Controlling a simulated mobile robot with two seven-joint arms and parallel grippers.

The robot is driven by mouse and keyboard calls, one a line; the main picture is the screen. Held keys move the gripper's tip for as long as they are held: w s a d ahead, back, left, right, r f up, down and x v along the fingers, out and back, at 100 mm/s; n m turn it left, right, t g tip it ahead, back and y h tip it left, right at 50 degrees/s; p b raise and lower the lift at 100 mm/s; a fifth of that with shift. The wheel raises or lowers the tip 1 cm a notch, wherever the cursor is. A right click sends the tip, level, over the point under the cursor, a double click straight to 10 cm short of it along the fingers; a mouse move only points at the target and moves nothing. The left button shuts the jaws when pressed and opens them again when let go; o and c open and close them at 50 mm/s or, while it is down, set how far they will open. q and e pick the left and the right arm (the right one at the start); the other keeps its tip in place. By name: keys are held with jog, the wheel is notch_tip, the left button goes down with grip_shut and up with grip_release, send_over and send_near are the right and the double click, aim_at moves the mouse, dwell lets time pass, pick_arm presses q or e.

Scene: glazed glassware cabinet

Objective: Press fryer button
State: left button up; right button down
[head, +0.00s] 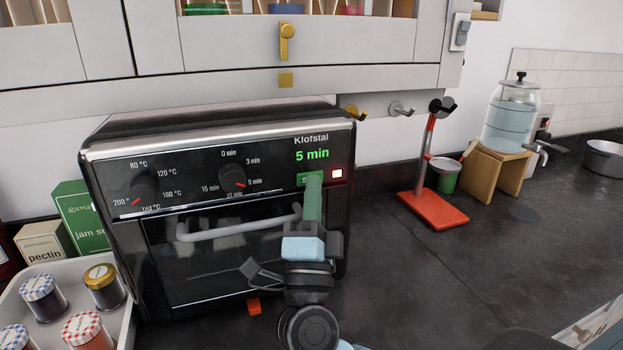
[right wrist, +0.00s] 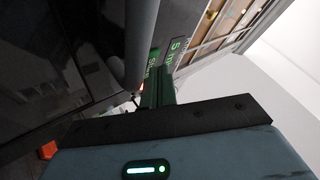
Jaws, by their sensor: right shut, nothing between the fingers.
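The black and silver fryer (head: 215,205) stands on the dark counter, with two dials and a green "5 min" display (head: 312,155). Its green button (head: 303,180) is under the display, partly hidden by my right gripper (head: 313,178). The right gripper is shut and empty, its tips at the button; I cannot tell whether they touch it. A small light (head: 337,173) beside the button glows red-white. In the right wrist view the shut green fingers (right wrist: 157,88) reach up to the panel beside the green button (right wrist: 153,58) and display (right wrist: 178,45). My left gripper is not seen.
The fryer handle (head: 240,226) juts out left of my gripper. A white tray (head: 118,318) of jars stands at the left. A red stand (head: 433,210) and a glass dispenser (head: 510,115) on a wooden stand are at the right. The right counter is mostly clear.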

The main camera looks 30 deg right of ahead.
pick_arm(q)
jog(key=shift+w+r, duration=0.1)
pick_arm(e)
jog(key=shift+s, duration=0.1)
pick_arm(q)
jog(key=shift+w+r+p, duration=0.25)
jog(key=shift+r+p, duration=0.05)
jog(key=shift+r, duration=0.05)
pick_arm(e)
jog(key=shift+s+a, duration=0.2)
jog(key=shift+s, duration=0.45)
jog(key=shift+s, duration=0.1)
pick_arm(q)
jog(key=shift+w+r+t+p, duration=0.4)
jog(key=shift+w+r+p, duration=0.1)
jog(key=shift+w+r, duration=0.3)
pick_arm(e)
jog(key=s, duration=0.2)
jog(key=s+a, duration=0.1)
jog(key=s, duration=0.1)
jog(key=shift+s+a, duration=0.1)
jog(key=shift+s, duration=0.25)
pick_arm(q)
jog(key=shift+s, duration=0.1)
